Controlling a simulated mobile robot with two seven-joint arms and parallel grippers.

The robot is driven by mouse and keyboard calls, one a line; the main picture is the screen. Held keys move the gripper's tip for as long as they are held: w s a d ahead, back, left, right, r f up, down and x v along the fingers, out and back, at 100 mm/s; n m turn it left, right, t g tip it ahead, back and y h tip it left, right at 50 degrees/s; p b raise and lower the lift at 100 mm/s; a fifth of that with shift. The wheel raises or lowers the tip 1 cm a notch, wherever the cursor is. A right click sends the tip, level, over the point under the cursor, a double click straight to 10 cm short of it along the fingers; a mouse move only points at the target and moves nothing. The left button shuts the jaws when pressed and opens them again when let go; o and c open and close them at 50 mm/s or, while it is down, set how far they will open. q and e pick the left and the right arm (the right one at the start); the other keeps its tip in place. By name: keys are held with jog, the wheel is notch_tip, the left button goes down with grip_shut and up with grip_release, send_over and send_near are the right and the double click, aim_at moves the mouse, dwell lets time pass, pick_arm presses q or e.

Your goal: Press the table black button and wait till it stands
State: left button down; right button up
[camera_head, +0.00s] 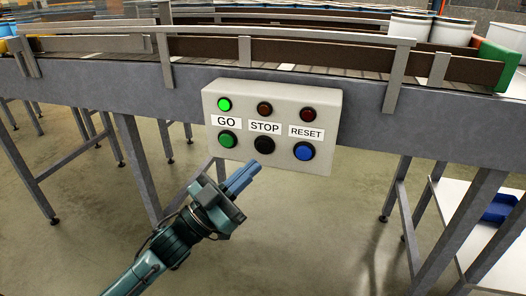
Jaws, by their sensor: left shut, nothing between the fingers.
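A pale control box (329,105) is fixed to the front of the roller table (120,88). Its black button (264,145) sits in the lower middle under the STOP label (264,127). A green button (227,139) is to its left and a blue button (304,151) to its right. The lamp above GO (224,104) glows green; the lamps above STOP (264,109) and RESET (307,115) are dark red. My left gripper (243,177) is shut and empty, its fingers pointing up right, just below and left of the black button in the picture. My right gripper is out of view.
Metal rails (290,30) and brackets (402,75) run along the table. White buckets (452,32) stand at the upper right. Table legs (472,220) and a low white shelf (478,215) with a blue bin (499,208) are at right. The floor before the box is clear.

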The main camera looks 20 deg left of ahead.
aim_at(269, 144)
pick_arm(q)
jog(key=shift+w, duration=1.85)
jog(key=shift+w, duration=0.1)
dwell(0.5)
jog(key=shift+w, duration=0.35)
jog(key=shift+w, duration=0.45)
dwell(0.6)
jog(key=shift+s, duration=0.1)
jog(key=shift+s+p, duration=0.35)
jog(key=shift+s, duration=0.45)
